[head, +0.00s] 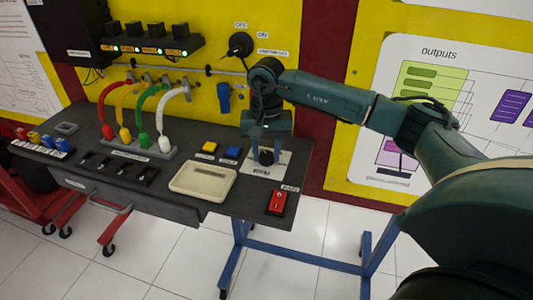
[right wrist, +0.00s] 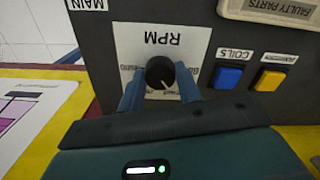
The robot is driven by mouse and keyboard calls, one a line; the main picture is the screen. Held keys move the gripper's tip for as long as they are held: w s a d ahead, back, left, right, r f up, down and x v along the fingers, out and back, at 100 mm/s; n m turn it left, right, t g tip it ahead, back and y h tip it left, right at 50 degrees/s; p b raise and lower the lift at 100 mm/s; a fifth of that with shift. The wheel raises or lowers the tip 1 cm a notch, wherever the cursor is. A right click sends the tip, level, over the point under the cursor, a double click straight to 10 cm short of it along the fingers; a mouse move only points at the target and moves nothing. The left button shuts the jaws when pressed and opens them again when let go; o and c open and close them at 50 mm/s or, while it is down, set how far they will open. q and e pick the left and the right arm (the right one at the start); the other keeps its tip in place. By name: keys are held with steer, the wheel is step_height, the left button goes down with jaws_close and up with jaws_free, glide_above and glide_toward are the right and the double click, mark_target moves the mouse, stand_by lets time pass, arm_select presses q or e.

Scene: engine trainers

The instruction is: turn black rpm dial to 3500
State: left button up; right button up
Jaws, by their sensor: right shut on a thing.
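The black rpm dial (right wrist: 160,72) sits on a white plate (right wrist: 185,38) marked RPM, with a pale pointer mark toward its lower right in the right wrist view. In the head view the dial (head: 266,158) is partly hidden under my right gripper. My right gripper (right wrist: 161,80) has one blue finger on each side of the dial and is shut on it. In the head view my right arm reaches in from the right and the gripper points down at the plate (head: 285,163). I cannot read the scale value. My left gripper is not in view.
A blue button (head: 232,152) and a yellow button (head: 209,147) lie left of the plate. A beige faulty parts tray (head: 180,191) and a red main switch (head: 278,203) are near the front edge. Coloured hoses (head: 140,110) and a wall-mounted black switch (head: 240,44) stand behind.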

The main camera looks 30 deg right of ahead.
steer(key=m+b, duration=0.1)
steer(key=m, duration=0.5)
steer(key=shift+m, duration=0.3)
steer(key=m, duration=1.3)
steer(key=shift+r+m, duration=0.1)
steer(key=shift+m, duration=0.2)
steer(key=m, duration=0.5)
steer(key=shift+m, duration=0.4)
steer(key=o, duration=1)
